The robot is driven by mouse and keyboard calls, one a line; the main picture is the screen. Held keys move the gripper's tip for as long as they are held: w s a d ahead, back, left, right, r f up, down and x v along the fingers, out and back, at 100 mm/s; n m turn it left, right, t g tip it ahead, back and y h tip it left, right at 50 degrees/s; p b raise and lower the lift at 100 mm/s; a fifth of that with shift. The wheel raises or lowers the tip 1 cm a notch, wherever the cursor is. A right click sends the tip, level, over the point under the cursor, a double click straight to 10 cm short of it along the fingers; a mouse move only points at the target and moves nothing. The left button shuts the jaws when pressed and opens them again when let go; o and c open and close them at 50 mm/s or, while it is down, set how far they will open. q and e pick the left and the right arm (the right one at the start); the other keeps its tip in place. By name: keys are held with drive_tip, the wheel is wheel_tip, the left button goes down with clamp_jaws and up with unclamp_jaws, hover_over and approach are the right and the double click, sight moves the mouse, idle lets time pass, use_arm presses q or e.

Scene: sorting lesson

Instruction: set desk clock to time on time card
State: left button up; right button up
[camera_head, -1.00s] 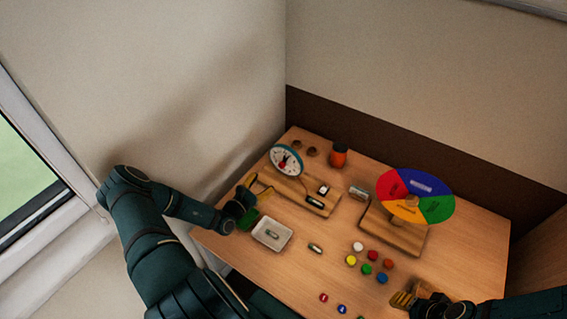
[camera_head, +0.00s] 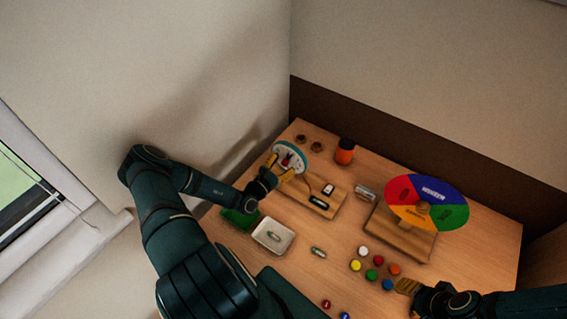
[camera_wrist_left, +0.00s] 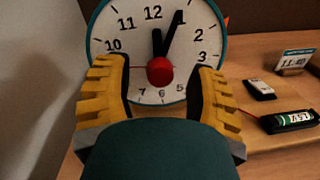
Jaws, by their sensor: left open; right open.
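The desk clock (camera_head: 290,155) has a white face, a teal rim and a red centre knob, and stands at the back left of the table. The left wrist view shows its face (camera_wrist_left: 125,45) and knob (camera_wrist_left: 159,71) close up; the short black hand points near 12, the long one near 1. My left gripper (camera_head: 284,168) is open in front of the clock, its yellow fingers either side of the knob in the wrist view. The time card (camera_wrist_left: 296,58) stands at right there and seems to read 11:40. My right gripper (camera_head: 407,286) is open at the table's front right.
The clock's wooden base carries a battery (camera_head: 319,202) and a small white-topped part (camera_head: 328,189). A colour wheel (camera_head: 408,203) stands to the right. A white tray (camera_head: 258,243), several coloured buttons (camera_head: 372,274) and an orange jar (camera_head: 345,151) are on the table.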

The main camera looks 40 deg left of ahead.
use_arm(q)
clamp_jaws()
drive_tip(key=shift+n, duration=0.3)
